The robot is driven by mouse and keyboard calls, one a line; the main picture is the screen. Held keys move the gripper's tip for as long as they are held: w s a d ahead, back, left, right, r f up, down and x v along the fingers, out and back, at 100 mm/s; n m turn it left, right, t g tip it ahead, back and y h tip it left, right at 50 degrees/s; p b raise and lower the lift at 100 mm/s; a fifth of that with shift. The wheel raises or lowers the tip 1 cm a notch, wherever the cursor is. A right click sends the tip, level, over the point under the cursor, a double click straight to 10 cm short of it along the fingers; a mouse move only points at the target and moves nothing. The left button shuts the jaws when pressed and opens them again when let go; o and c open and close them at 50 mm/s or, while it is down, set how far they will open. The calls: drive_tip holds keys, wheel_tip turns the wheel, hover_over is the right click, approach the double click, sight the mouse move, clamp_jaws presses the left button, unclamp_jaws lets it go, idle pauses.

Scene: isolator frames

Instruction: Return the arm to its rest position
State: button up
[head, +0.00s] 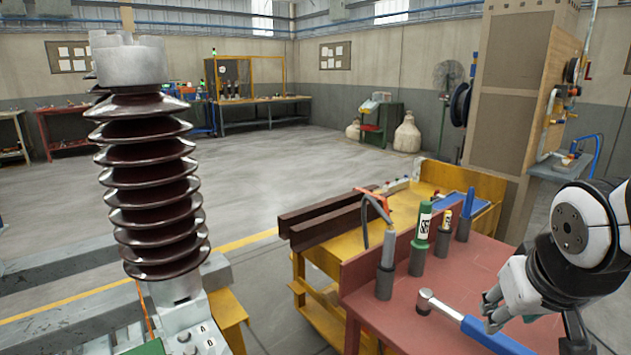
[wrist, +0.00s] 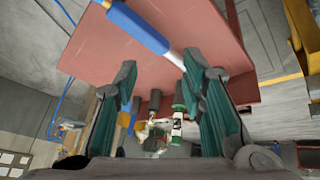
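My arm (head: 565,250) is at the right of the head view, bent over the red table (head: 440,300). My gripper (wrist: 160,62) shows in the wrist view with its two dark and teal fingers spread apart. Nothing is between the fingers. My arm partly covers the right side of the table in the head view.
A tall brown insulator (head: 155,200) stands at the left. A pillar (head: 510,90) rises behind the table. Open floor (head: 270,180) lies beyond.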

drive_tip(key=s+a+r+n+g+y, duration=0.15)
drive_tip(key=s+a, duration=0.25)
drive_tip(key=s, duration=0.5)
drive_tip(key=s+a+g+y, duration=0.1)
drive_tip(key=s+a+g, duration=0.25)
drive_tip(key=s, duration=0.55)
wheel_tip(320, 180, up, 15)
drive_tip(key=t+p, duration=0.3)
drive_tip(key=p, duration=1.1)
drive_tip(key=shift+a, duration=0.2)
